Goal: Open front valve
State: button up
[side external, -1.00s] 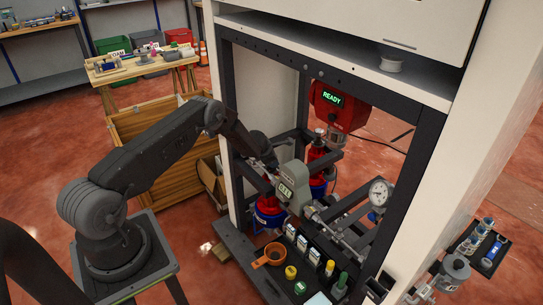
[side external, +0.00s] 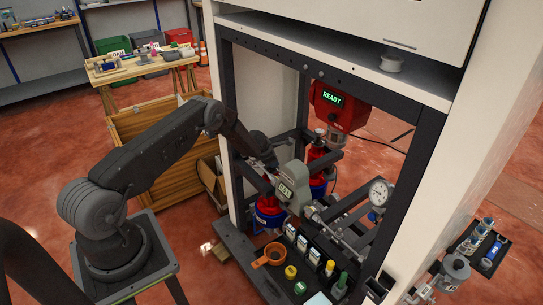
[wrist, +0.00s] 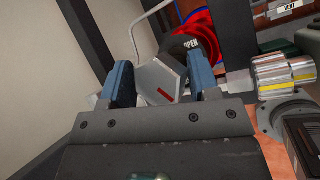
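In the wrist view, the two blue-grey fingers of my gripper (wrist: 163,78) stand apart. A grey, many-sided piece with a red mark (wrist: 158,84) shows between them, in line with the fingers. I cannot tell whether the fingers touch it. The word OPEN (wrist: 191,43) shows just beyond it, in front of a red round body (wrist: 197,22).
Red-and-blue vessels (side external: 268,212) stand near my gripper. A pressure gauge (side external: 378,192) is to the right, and a red READY unit (side external: 335,105) hangs above. Dark frame posts (side external: 228,105) border the opening.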

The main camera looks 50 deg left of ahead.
jog(key=shift+o, duration=1.2)
jog(key=shift+r, duration=0.1)
jog(key=shift+w+a+r, duration=0.1)
jog(key=shift+r, duration=3.3)
